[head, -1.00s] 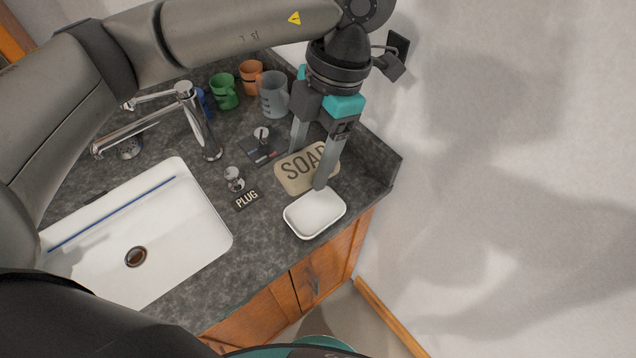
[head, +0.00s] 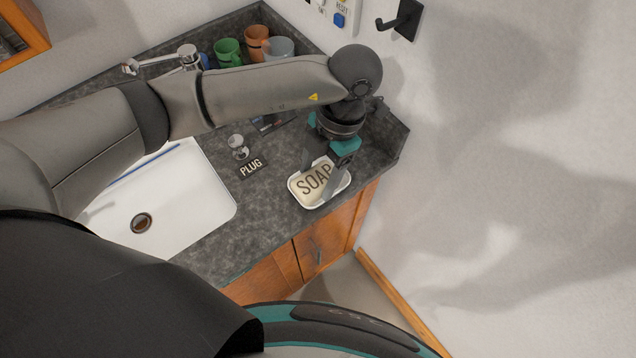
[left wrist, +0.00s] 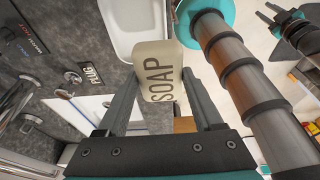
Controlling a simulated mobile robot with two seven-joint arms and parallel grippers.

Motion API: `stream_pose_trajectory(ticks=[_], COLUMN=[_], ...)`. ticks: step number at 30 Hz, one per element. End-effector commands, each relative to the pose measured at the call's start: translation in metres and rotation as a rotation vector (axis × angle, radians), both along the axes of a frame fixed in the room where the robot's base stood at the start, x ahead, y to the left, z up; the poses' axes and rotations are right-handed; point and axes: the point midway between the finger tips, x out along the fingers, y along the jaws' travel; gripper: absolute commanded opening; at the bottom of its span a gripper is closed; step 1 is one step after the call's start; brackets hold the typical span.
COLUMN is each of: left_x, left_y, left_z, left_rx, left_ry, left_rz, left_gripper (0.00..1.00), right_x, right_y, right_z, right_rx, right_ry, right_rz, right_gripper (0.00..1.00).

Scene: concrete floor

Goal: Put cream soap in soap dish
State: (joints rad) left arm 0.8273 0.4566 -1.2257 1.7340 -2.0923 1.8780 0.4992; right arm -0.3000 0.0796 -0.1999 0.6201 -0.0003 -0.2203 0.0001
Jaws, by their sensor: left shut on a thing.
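The cream soap block (head: 316,183), with SOAP printed on it, is between the fingers of my left gripper (head: 324,166). In the left wrist view the soap (left wrist: 160,75) sits between the two fingers of the gripper (left wrist: 158,88), which is shut on it. The white soap dish (head: 307,203) is on the counter near its front right edge. In the head view the soap overlaps the dish and hides most of its inside; I cannot tell whether they touch. The dish's rim also shows behind the soap in the left wrist view (left wrist: 122,48).
The white sink (head: 185,205) lies to the left, with a plug (head: 238,146) and PLUG label (head: 251,168) between it and the dish. Green (head: 228,52), orange (head: 257,42) and grey (head: 280,47) mugs stand behind. A wall rises at the right.

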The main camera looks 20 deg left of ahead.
Motion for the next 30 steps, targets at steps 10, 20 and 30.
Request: stream_pose_trajectory(ticks=[10, 20, 30], left_x=[-0.001, 0.0, 0.0], left_y=[0.0, 0.0, 0.0], left_z=[-0.043, -0.046, -0.057], left_rx=[0.001, 0.001, 0.002], left_ry=[0.002, 0.0, 0.0], left_rz=[0.0, -0.001, -0.001], left_gripper=[0.06, 0.06, 0.06], right_x=[0.0, 0.0, 0.0], right_y=[0.0, 0.0, 0.0], right_z=[-0.002, -0.003, -0.013], right_rx=[0.0, 0.0, 0.0], right_ry=[0.0, 0.0, -0.001], right_rz=[0.0, 0.0, 0.0], right_gripper=[0.34, 0.34, 0.34])
